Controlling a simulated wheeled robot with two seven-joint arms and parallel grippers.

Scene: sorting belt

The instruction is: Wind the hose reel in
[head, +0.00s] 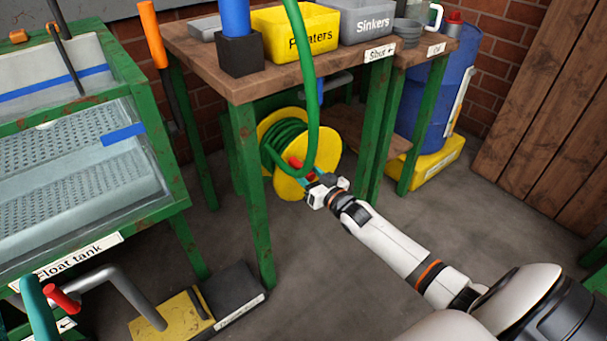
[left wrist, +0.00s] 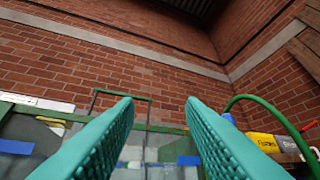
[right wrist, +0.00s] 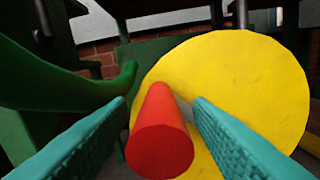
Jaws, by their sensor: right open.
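The hose reel (head: 323,163) has yellow discs and a wound green hose (head: 316,95), and stands on the floor under the wooden bench. Its red crank handle (head: 295,162) shows beside my right gripper (head: 314,183). In the right wrist view the red handle (right wrist: 163,145) lies between the two teal fingers of my right gripper (right wrist: 158,105), which are apart; I cannot tell whether either touches it. The yellow disc (right wrist: 260,95) is behind. My left gripper (left wrist: 159,104) is open and empty, facing the brick wall.
The bench (head: 215,70) carries a yellow bin (head: 290,30) and a grey bin (head: 365,22); its green legs flank the reel. A blue drum (head: 440,95) stands right.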

